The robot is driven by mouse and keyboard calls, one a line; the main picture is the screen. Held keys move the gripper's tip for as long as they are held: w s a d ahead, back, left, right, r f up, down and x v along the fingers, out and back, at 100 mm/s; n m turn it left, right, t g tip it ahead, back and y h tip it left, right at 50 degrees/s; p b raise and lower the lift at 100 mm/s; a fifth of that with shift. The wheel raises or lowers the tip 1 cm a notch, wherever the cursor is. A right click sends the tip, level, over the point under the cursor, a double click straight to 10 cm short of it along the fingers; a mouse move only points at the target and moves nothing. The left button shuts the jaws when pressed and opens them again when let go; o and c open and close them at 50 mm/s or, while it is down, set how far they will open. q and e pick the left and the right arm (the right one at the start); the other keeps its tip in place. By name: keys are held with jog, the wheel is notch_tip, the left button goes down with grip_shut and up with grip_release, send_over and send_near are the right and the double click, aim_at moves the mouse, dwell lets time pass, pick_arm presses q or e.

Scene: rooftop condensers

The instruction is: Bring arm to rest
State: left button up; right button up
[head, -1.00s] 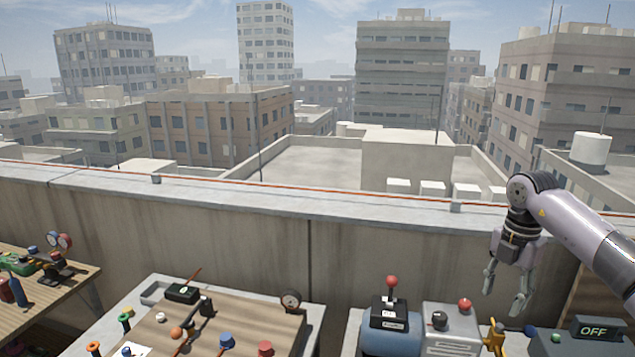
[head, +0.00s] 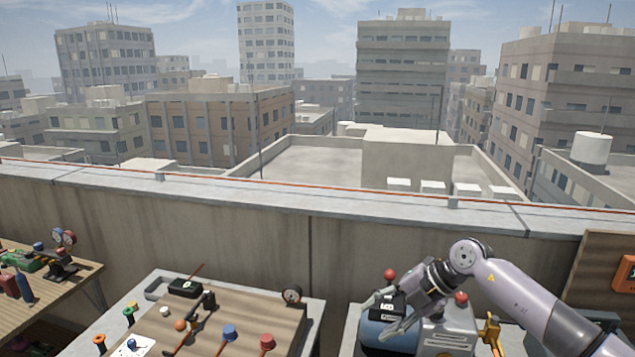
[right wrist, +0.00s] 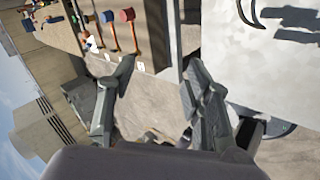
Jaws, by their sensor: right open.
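My right gripper (head: 378,317) is open and empty in the head view. It points left, in front of the blue and grey machine (head: 372,331), and hides part of it. I cannot tell whether it touches the machine. My right arm (head: 517,302) comes in from the lower right, bent at a dark joint. My left gripper is not in view.
A worktop (head: 316,318) with valves, knobs and a gauge stands left of the gripper. A red knob (head: 390,274) and a red button (head: 461,298) rise close to my arm. A tool bench (head: 82,278) is at far left. The parapet wall (head: 250,232) runs behind everything.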

jog(key=s+a+r+t+y, duration=0.1)
jog(key=s+a+r+y, duration=0.15)
jog(key=a+y, duration=0.65)
jog(key=s+a+r+m+t, duration=0.2)
jog(key=a+r+m+t, duration=0.35)
jog(key=t, duration=0.25)
jog(key=s+d+f+m+t+h, duration=0.25)
jog(key=d+f+m+h, duration=0.25)
jog(key=d+m+h, duration=0.35)
jog(key=s+d+f+m+t+h, duration=0.1)
jog(key=d+f+m+t+h, duration=0.3)
jog(key=d+m+h, duration=0.5)
jog(key=s+d+f+m+g, duration=0.2)
jog(key=s+f+g, duration=0.6)
jog(key=s, duration=0.6)
jog(key=s+d+f+m+g, duration=0.2)
jog(key=s+f+g, duration=0.4)
jog(key=s+f, duration=0.65)
jog(key=s+f+g, duration=0.1)
jog(key=s+f, duration=0.1)
jog(key=f, duration=1)
jog(key=s+f+g, duration=0.1)
jog(key=s+f, duration=0.1)
jog(key=f, duration=1)
jog(key=s+d+f, duration=0.3)
jog(key=s+f, duration=1.2)
jog(key=s, duration=0.1)
jog(key=shift+s+f+g+y, duration=0.15)
jog(key=shift+f+g+y, duration=0.2)
